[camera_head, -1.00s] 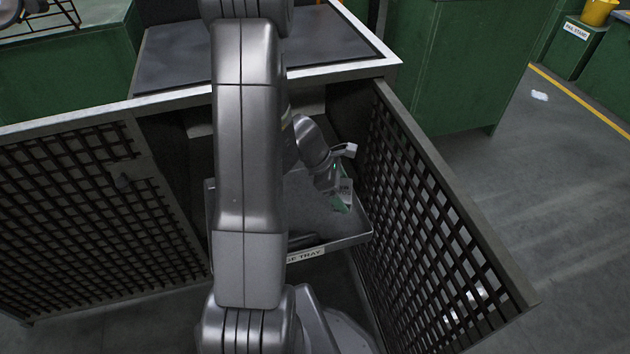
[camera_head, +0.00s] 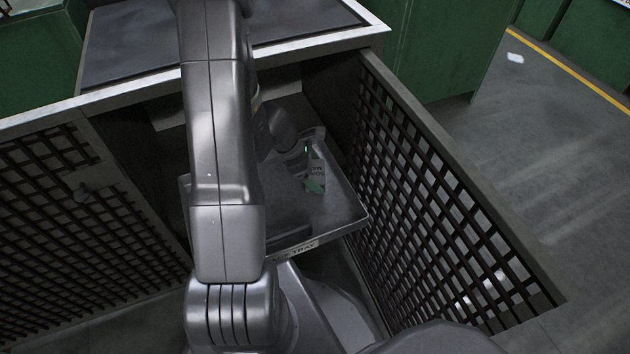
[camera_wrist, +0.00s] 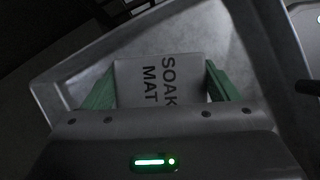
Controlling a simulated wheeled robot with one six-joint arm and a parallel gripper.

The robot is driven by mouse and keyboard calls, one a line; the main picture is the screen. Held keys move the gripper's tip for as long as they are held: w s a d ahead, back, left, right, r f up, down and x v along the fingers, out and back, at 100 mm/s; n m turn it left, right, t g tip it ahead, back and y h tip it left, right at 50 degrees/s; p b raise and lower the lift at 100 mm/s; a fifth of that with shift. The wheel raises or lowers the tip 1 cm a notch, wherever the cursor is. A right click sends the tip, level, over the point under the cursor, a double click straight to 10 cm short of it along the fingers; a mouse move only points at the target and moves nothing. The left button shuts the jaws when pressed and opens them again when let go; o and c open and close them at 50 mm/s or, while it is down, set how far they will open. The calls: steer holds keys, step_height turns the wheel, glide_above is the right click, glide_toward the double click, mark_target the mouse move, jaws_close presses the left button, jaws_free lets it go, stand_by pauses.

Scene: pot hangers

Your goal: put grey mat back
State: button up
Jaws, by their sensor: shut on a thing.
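The grey mat shows as a pale grey piece lettered SOAK MAT (camera_wrist: 158,80) in the wrist view. In the head view my gripper (camera_head: 308,170) is inside the cabinet, low over the tray. I cannot tell whether the piece touches the tray floor. My arm hides the tray's left part.
The open lattice door (camera_head: 440,190) stands close on the right. Another lattice panel (camera_head: 60,220) is at the left. The cabinet's pale-edged top (camera_head: 310,42) is above the tray. A dark patch (camera_head: 285,228) lies in the tray beside my arm.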

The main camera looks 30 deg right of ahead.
mark_target(315, 179)
steer(key=shift+f+b, duration=0.5)
steer(key=shift+f, duration=1)
steer(key=shift+f, duration=0.1)
steer(key=shift+f+b, duration=0.15)
steer(key=shift+b, duration=0.15)
steer(key=o, duration=0.9)
steer(key=shift+r+p, duration=0.35)
steer(key=p+v, duration=0.3)
steer(key=v, duration=0.4)
steer(key=shift+a+r+p, duration=0.15)
steer(key=shift+a+p, duration=0.05)
steer(key=shift+p, duration=0.15)
